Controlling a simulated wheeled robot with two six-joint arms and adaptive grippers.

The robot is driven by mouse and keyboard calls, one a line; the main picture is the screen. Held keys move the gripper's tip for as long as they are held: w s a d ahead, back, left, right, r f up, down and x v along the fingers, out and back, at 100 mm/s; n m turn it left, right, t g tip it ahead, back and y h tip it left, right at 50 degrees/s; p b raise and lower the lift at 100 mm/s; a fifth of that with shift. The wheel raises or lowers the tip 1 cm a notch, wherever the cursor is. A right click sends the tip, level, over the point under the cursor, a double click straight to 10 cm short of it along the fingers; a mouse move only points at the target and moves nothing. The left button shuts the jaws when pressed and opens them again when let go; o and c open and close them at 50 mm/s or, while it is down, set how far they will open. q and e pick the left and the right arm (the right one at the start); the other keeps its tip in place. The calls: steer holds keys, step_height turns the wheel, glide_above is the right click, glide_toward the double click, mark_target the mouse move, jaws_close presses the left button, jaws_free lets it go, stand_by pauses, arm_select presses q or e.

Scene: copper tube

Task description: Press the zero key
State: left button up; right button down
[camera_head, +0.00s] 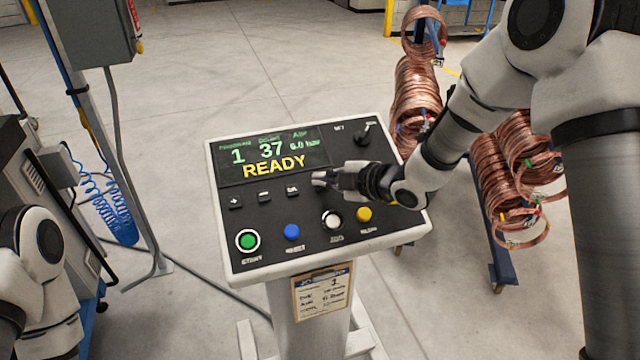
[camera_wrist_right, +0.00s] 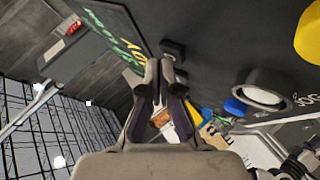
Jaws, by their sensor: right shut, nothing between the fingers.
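The control panel (camera_head: 225,257) stands on a pedestal, its display (camera_head: 275,155) reading READY. A white round button (camera_head: 331,219) sits in the lower row, with a small blurred label below that looks like ZERO. It also shows in the right wrist view (camera_wrist_right: 262,96), right of the fingers. My right gripper (camera_head: 320,179) is shut and empty over the panel's middle, above the white button in the picture. In the right wrist view its fingertips (camera_wrist_right: 160,66) are close to a small black key (camera_wrist_right: 173,49); contact cannot be told. My left gripper is out of view.
Beside the white button are a blue button (camera_head: 291,232), a yellow button (camera_head: 364,214) and a green button (camera_head: 247,241). Small black keys (camera_head: 264,196) lie left of my right gripper. A black knob (camera_head: 362,138) is upper right. Copper coils (camera_head: 416,95) stand behind.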

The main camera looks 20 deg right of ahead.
steer(key=shift+w+f+b, duration=0.15)
steer(key=shift+f+b, duration=0.15)
steer(key=shift+f, duration=0.15)
stand_by(0.4)
steer(key=shift+r, duration=0.15)
steer(key=shift+s+r+p, duration=0.3)
steer(key=shift+r+p, duration=0.2)
steer(key=shift+r, duration=0.25)
steer(key=shift+r+p, duration=0.3)
steer(key=shift+r, duration=0.15)
steer(key=r, duration=0.1)
steer(key=s+r+p, duration=0.2)
steer(key=shift+r, duration=0.35)
steer(key=shift+d+f, duration=0.1)
